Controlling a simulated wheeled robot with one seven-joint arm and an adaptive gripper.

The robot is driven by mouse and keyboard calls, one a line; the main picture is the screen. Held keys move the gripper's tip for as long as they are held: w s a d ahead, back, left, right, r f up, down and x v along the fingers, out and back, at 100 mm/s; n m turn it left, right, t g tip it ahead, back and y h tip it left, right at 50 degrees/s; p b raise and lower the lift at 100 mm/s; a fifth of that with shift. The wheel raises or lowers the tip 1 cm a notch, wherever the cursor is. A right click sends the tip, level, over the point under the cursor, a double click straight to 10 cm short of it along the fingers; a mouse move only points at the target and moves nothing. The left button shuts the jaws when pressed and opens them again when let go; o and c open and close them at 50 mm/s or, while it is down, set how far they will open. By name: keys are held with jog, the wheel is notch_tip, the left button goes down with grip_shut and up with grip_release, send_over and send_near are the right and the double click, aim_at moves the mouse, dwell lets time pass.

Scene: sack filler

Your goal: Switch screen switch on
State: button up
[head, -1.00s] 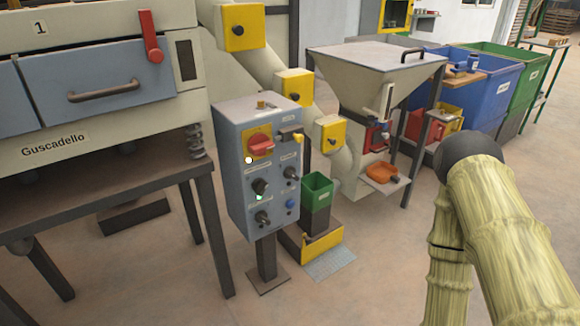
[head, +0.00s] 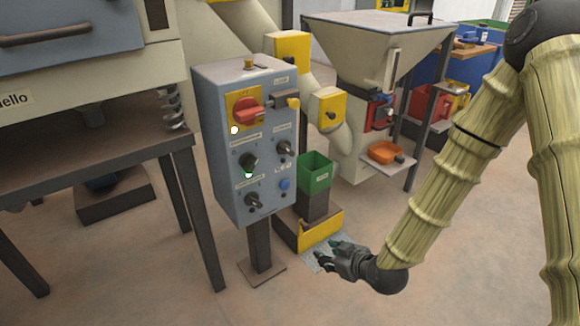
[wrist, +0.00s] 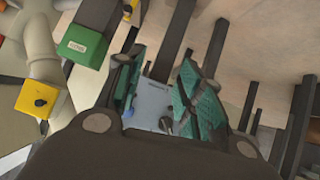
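The blue-grey control box (head: 240,140) stands on a post left of centre in the head view. It carries a red rotary switch on a yellow plate (head: 246,108), black knobs at middle left (head: 248,161), right (head: 284,148) and lower left (head: 253,200), and a blue button (head: 284,184). The labels are too small to read, so I cannot tell which is the screen switch. My gripper (head: 328,255) is low, right of the box's post and apart from the box. In the wrist view my gripper (wrist: 160,82) is open and empty, with teal pads apart.
A hopper (head: 375,50) with an orange tray (head: 384,152) is behind. A dark-legged table (head: 95,170) is at left. Floor in front is clear.

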jog(key=w+a+r+n+t+y+b, duration=0.2)
jog(key=w+r+n+t+b, duration=0.1)
jog(key=w+r, duration=0.4)
jog(key=n+t+y+b, duration=0.3)
jog(key=n, duration=0.1)
send_near(290, 152)
jog(key=b+x, duration=0.4)
jog(key=x, duration=0.4)
jog(key=shift+w+a, duration=0.15)
jog(key=shift+w+a+r, duration=0.1)
jog(key=shift+w+a, duration=0.3)
jog(key=shift+w, duration=0.15)
grip_shut()
